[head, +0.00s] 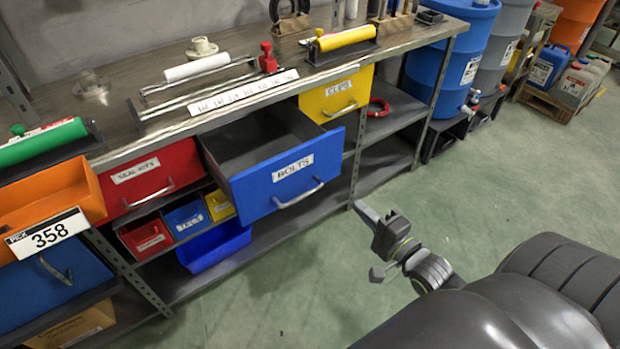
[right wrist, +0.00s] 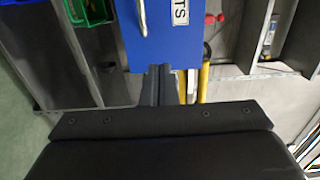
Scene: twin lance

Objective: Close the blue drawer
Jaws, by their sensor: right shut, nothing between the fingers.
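The blue drawer (head: 287,174), labelled BOLTS with a silver bar handle, is pulled out of the workbench; its dark interior shows. In the right wrist view its blue front (right wrist: 160,40) and part of the handle are at the top. My right gripper (head: 363,210) is just right of and lower than the drawer front in the head view, with a gap between them in the picture. Its fingers (right wrist: 158,84) are together and hold nothing; in the wrist view they point toward the drawer front's edge. Contact there cannot be told. My left gripper is not in view.
A red drawer (head: 150,177) and a yellow drawer (head: 336,96) flank the blue one. Small bins, including a blue bin (head: 213,246), sit below. An orange bin (head: 50,195) is at left. Green floor in front is clear.

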